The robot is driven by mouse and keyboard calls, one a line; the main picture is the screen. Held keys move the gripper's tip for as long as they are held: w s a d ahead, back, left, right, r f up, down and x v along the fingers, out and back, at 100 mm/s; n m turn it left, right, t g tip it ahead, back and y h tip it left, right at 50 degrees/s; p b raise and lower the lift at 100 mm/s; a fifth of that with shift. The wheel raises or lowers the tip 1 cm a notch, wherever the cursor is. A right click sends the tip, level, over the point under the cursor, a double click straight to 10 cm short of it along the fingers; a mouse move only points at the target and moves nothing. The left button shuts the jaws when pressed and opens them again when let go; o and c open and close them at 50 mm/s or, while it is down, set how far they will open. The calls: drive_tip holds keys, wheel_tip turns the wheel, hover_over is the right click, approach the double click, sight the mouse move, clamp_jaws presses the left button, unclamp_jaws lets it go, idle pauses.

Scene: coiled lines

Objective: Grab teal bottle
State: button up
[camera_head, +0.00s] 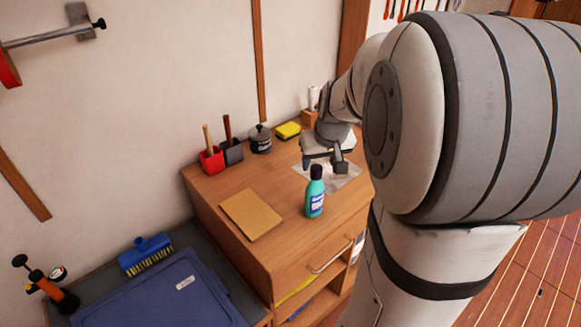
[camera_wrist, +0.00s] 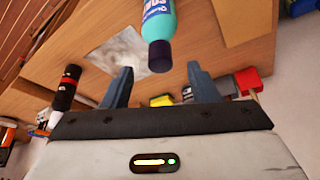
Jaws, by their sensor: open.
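The teal bottle (camera_head: 314,197) stands upright on the wooden cabinet top, with a dark cap and a white and purple label. In the wrist view the teal bottle (camera_wrist: 158,28) appears upside down, its dark cap beyond the fingertips and between their lines. My gripper (camera_head: 324,167) is behind the bottle in the head view, above a pale cloth. In the wrist view my gripper (camera_wrist: 158,78) has its two blue-grey fingers apart with nothing between them. The bottle is not held.
A tan board (camera_head: 250,214) lies left of the bottle. Red (camera_head: 211,160) and dark (camera_head: 232,152) holders, a dark lidded pot (camera_head: 260,139) and a yellow sponge (camera_head: 288,131) stand along the back. A pale cloth (camera_head: 340,181) lies behind the bottle. A blue bin lid (camera_head: 165,295) is lower left.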

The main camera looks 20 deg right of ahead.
sight(317, 168)
drive_tip(key=p+x, duration=0.1)
drive_tip(key=x, duration=0.4)
drive_tip(key=shift+w+f, duration=0.15)
drive_tip(key=shift+f, duration=0.15)
drive_tip(key=shift+c, duration=0.3)
clamp_jaws()
